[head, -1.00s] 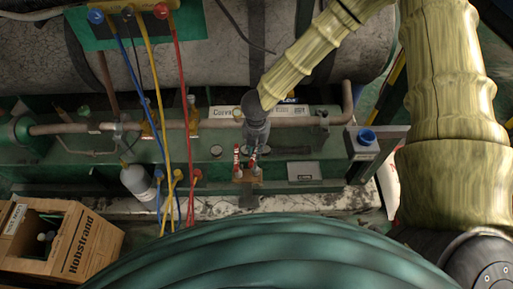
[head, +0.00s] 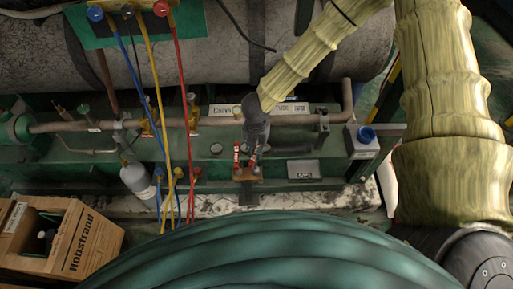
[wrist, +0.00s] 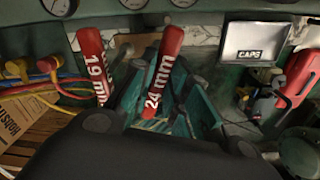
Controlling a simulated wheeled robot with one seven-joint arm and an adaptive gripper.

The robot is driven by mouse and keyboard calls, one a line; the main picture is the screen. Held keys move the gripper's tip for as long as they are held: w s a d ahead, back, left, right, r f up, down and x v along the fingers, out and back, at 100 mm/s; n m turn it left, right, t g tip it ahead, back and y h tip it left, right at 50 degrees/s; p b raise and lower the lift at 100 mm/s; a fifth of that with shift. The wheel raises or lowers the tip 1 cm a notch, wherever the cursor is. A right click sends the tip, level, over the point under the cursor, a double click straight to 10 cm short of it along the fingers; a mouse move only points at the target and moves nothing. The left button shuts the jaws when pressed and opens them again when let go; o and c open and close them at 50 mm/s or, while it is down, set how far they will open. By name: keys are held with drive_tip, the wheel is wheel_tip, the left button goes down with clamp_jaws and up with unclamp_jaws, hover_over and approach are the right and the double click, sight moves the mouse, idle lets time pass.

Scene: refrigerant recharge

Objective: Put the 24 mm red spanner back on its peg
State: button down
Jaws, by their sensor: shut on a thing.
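The 24 mm red spanner (wrist: 163,75) stands between the fingers of my gripper (wrist: 160,104) in the wrist view, its label facing the camera. My gripper is shut on it. The 19 mm red spanner (wrist: 93,65) is to its left. In the head view my gripper (head: 250,150) points down at a small brown holder (head: 246,178) on the green frame, where the 19 mm spanner (head: 236,155) shows upright. The lower end of the 24 mm spanner and its peg are hidden, so I cannot tell whether they touch.
A CAPS box (head: 304,169) lies right of the holder. Blue, yellow and red hoses (head: 187,100) hang to the left, near a white bottle (head: 136,178). A pipe (head: 200,122) runs behind my gripper. A Hobstrand carton (head: 85,245) stands at lower left.

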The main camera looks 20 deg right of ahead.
drive_tip(key=shift+f, duration=0.2)
drive_tip(key=c, duration=1.3)
unclamp_jaws()
drive_tip(key=shift+r, duration=0.1)
wheel_tip(320, 180, up, 12)
